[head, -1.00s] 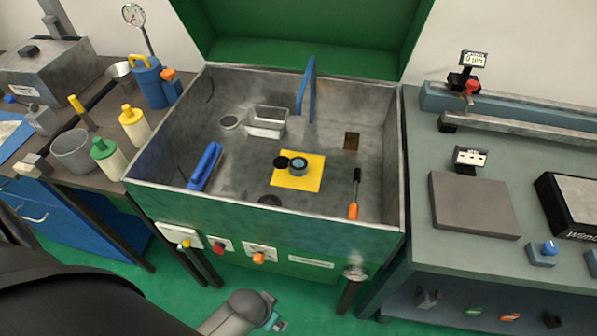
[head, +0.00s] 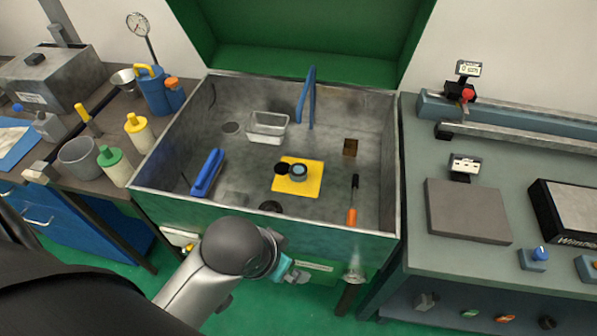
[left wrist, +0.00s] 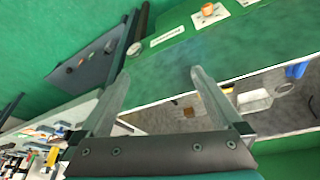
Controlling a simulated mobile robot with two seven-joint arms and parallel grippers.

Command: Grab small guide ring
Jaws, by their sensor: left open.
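A small grey-blue ring (head: 299,171) lies on a yellow square mat (head: 311,187) inside the metal basin. A dark round piece (head: 281,169) lies beside it, at the left edge of the mat. I cannot tell for certain which is the small guide ring. My left gripper (head: 292,274) is in front of the basin's green front panel, outside the basin and well apart from the ring. In the left wrist view its two fingers (left wrist: 160,78) are spread with nothing between them. The ring and mat cannot be made out in that view. My right gripper is not in view.
The basin (head: 160,201) has raised walls and an open green lid. Inside are a blue-handled brush (head: 207,172), a metal tray (head: 267,128), an upright blue bar (head: 308,97) and an orange-handled tool (head: 352,214). Bottles stand on the left bench; the right bench holds a grey plate (head: 468,210).

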